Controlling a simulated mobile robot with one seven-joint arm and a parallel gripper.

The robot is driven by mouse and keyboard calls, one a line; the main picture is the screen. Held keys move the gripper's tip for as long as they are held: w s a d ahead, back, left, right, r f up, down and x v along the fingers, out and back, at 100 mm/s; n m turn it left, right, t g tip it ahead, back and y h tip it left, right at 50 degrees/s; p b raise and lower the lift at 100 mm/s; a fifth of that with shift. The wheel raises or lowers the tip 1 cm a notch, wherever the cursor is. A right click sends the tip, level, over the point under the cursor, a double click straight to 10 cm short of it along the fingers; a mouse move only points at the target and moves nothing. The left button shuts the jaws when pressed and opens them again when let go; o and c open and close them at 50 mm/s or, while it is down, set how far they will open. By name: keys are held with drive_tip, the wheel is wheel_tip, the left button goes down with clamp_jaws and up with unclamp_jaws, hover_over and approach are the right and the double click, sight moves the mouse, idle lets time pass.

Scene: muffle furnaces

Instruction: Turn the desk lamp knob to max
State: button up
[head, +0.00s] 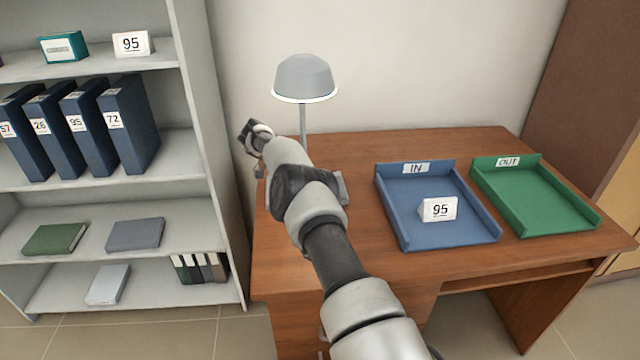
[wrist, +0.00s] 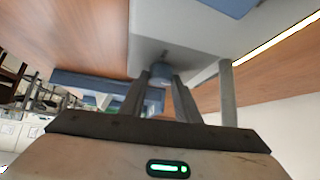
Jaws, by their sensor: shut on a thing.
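The desk lamp (head: 304,78) stands at the desk's back left in the head view, with a grey shade and a bright lower rim. Its thin pole (head: 302,122) goes down behind my arm, which hides most of the base. In the wrist view, the pale lamp base (wrist: 185,38) is at top centre, with the pole (wrist: 228,92) to the right. My gripper (wrist: 161,88) is at the base, its fingers shut on the blue-grey knob (wrist: 157,74). A small dark mark shows on the base beside the knob. The knob's setting cannot be told.
A blue IN tray (head: 400,226) with a white 95 card (head: 439,209) and a green OUT tray (head: 540,205) sit on the right of the desk (head: 345,148). A shelf unit (head: 205,130) with binders and books stands close on the left. The desk's middle back is clear.

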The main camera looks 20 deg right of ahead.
drive_tip(key=shift+s+d, duration=0.1)
drive_tip(key=o, duration=1)
drive_tip(key=shift+o, duration=0.2)
